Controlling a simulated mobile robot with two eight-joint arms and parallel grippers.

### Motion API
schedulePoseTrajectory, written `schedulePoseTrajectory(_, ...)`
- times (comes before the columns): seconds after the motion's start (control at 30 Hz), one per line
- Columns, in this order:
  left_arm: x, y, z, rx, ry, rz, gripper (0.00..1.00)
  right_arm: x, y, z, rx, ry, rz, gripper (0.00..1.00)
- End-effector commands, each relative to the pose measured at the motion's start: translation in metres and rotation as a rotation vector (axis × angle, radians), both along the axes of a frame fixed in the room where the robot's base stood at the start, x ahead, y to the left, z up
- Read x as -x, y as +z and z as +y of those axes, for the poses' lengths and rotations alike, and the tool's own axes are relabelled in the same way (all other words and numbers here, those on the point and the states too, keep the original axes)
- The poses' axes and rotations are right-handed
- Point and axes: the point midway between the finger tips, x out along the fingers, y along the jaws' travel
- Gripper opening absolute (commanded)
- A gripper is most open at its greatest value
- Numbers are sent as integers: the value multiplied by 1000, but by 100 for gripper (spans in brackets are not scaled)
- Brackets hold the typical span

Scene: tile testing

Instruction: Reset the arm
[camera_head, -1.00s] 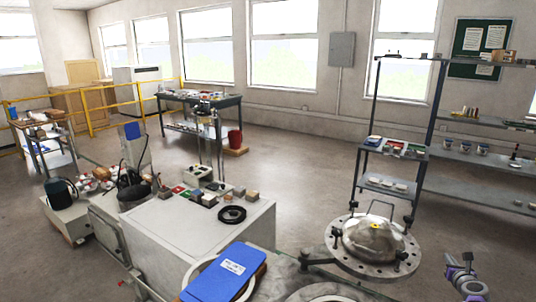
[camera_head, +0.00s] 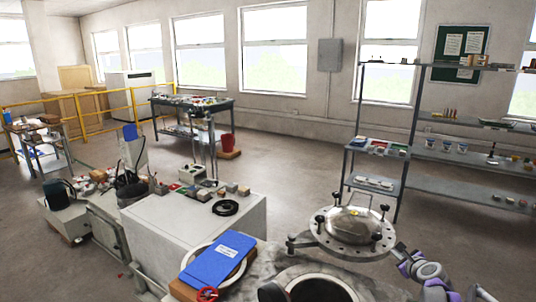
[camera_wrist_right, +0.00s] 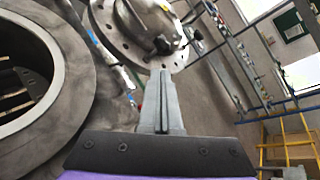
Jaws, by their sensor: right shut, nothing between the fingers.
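My right arm comes in at the bottom right of the head view. Its gripper (camera_head: 401,249) is shut and empty, just right of the metal domed lid with its bolted flange (camera_head: 385,243). In the right wrist view the closed fingers (camera_wrist_right: 162,100) point toward the lid's flange (camera_wrist_right: 140,52); a gap seems to lie between them, but contact cannot be ruled out. My left gripper is not in view.
A round vessel opening (camera_head: 318,291) lies in front of the lid. Shelving (camera_head: 470,190) stands at the right.

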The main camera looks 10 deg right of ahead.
Motion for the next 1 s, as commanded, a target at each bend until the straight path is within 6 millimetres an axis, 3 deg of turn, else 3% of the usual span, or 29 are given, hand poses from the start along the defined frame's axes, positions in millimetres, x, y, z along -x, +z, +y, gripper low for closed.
schedulePoseTrajectory(0.03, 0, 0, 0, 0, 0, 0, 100, 7, 10, 36, 84, 85, 46, 0)
schedulePoseTrajectory(0.2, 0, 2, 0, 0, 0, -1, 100, 47, 27, 143, 417, 402, 199, 0)
schedulePoseTrajectory(0.37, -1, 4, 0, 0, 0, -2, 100, 108, 31, 227, 736, 713, 309, 0)
schedulePoseTrajectory(0.5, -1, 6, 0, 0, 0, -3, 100, 174, 23, 284, 1015, 994, 380, 0)
schedulePoseTrajectory(0.63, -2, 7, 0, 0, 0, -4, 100, 240, 9, 322, 1271, 1257, 425, 0)
schedulePoseTrajectory(0.8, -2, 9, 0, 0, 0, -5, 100, 322, -18, 348, 1581, 1579, 457, 0)
schedulePoseTrajectory(0.9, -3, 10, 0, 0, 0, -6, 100, 356, -33, 353, 1717, 1724, 464, 0)
schedulePoseTrajectory(1.0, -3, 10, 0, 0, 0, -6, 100, 378, -43, 354, 1806, 1819, 466, 0)
